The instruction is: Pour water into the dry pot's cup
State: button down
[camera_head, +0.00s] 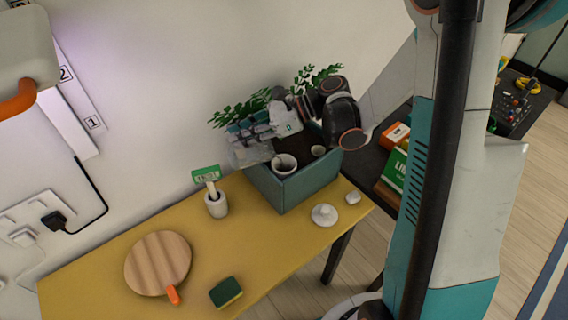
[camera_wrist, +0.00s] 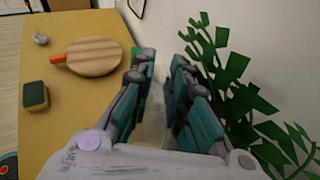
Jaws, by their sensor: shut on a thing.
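My gripper (camera_head: 258,134) is shut on a clear, see-through vessel (camera_head: 250,154), held tilted over the left side of a teal planter box (camera_head: 300,190). In the wrist view, my gripper (camera_wrist: 161,80) has its teal-padded fingers on both sides of the faint vessel (camera_wrist: 153,125). The water in it cannot be made out. In the box are a pale cup (camera_head: 284,164) with a dark inside and a smaller pale cup (camera_head: 318,150). Leafy plants rise at the left (camera_head: 238,110) and right (camera_head: 314,77). My gripper and wrist hide part of the box. Which pot is dry cannot be told.
The yellow table (camera_head: 100,270) holds a small pot with a green sign (camera_head: 206,175), a round wooden board (camera_head: 158,262), a green-and-yellow sponge (camera_head: 226,292) and two small white objects (camera_head: 324,215) (camera_head: 352,198). The wall is close behind. Boxes (camera_head: 392,170) stand on a dark surface at right.

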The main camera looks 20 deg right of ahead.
jog(key=shift+d+b, duration=0.3)
jog(key=shift+b, duration=0.15)
dwell(0.6)
jog(key=a+r+h+p, duration=0.1)
jog(key=p, duration=0.2)
jog(key=shift+w+a, duration=0.1)
jog(key=shift+a, duration=0.25)
jog(key=shift+a+f+h, duration=0.4)
jog(key=shift+f+h, duration=0.3)
jog(key=shift+f, duration=0.05)
jog(key=shift+w+f+g+h, duration=0.2)
jog(key=shift+f+g+h, duration=0.1)
jog(key=shift+f, duration=0.1)
jog(key=shift+a+r+h+p, duration=0.15)
jog(key=shift+a+h+p, duration=0.1)
jog(key=shift+h+p, duration=0.25)
jog(key=shift+a+p, duration=0.25)
jog(key=shift+p, duration=0.05)
jog(key=shift+a+f+h, duration=0.1)
jog(key=shift+f+h, duration=0.15)
jog(key=shift+h, duration=0.25)
